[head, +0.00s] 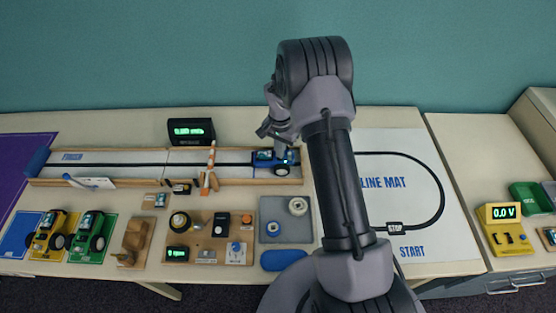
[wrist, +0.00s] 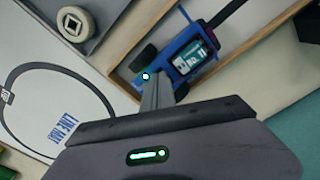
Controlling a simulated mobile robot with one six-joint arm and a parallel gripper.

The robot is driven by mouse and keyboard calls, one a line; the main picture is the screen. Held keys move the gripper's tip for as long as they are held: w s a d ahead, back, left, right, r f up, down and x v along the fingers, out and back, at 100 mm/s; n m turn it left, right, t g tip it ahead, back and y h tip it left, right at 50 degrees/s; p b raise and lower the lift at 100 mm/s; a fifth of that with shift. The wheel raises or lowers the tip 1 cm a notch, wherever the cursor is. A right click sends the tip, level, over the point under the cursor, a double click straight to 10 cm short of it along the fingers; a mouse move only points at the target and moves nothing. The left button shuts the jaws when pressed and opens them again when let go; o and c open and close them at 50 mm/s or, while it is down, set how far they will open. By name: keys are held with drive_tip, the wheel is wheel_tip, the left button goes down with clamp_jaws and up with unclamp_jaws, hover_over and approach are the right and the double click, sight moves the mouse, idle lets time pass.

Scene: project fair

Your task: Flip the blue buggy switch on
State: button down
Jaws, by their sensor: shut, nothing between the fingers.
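The blue buggy (head: 264,160) stands at the right end of the wooden-railed track. The wrist view shows its blue body (wrist: 176,46), a label reading "No. 11" and a black wheel. A small bright white-green dot (wrist: 146,76) shows at its edge, right by my fingertips. I cannot make out the switch lever or its position. My gripper (wrist: 158,82) is shut and empty, its tips at the buggy's near end; whether they touch it I cannot tell. In the head view my gripper (head: 281,150) comes down over the buggy from above.
Wooden rails (head: 225,181) border the track, and a striped barrier (head: 210,165) crosses it further left. A lit display (head: 191,131) stands behind. The line mat (head: 400,205) is at right.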

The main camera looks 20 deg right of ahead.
drive_tip(key=shift+f+b, duration=0.35)
drive_tip(key=shift+f, duration=0.45)
drive_tip(key=shift+r, duration=0.1)
wheel_tip(320, 180, up, 7)
drive_tip(key=p, duration=0.4)
drive_tip(key=shift+r+p, duration=0.15)
drive_tip(key=shift+p, duration=0.15)
